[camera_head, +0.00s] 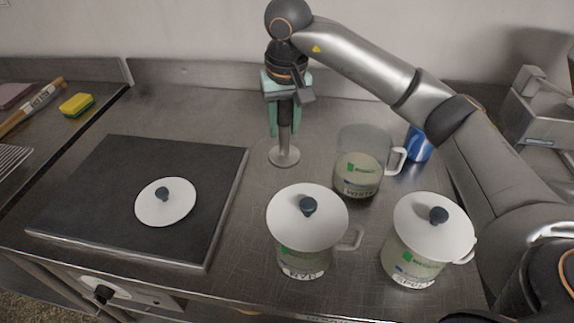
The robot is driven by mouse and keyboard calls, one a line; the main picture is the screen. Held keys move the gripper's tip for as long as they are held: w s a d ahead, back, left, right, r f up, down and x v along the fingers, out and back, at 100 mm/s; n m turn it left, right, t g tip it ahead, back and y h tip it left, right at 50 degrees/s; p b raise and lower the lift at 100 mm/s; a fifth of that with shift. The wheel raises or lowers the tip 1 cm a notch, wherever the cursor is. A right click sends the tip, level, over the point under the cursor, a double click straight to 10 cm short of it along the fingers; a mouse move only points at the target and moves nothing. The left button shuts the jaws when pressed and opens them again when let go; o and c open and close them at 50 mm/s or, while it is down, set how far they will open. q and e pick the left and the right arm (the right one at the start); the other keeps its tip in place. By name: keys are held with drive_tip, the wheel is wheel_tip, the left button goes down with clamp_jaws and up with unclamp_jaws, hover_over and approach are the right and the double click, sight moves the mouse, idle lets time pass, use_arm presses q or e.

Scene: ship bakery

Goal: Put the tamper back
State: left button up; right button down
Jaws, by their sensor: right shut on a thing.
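The tamper (284,153) stands upright, with a round metal foot and a dark handle. Its foot is at the steel counter, behind the lidded jugs; whether it touches the surface is hard to tell. My right gripper (284,115) comes down from above and is shut on the tamper's handle, with a green finger on each side. My left gripper is not in view.
An open jug (359,173) stands right of the tamper, with a blue cup (418,145) behind it. Lidded jugs stand in front, one at the centre (307,232) and one at the right (428,240). A white lid (165,202) lies on the dark hotplate (100,190). A sponge (76,105) lies at the left.

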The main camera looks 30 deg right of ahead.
sight(286, 113)
wheel_tip(286, 113, down, 7)
drive_tip(key=shift+f, duration=0.15)
idle(0.4)
drive_tip(key=shift+f, duration=0.15)
drive_tip(key=c, duration=0.5)
unclamp_jaws()
drive_tip(key=r, duration=0.4)
drive_tip(key=s+r, duration=0.1)
drive_tip(key=r, duration=0.7)
drive_tip(key=shift+s+a+r, duration=0.1)
drive_tip(key=shift+s+a, duration=0.15)
drive_tip(key=shift+s, duration=0.15)
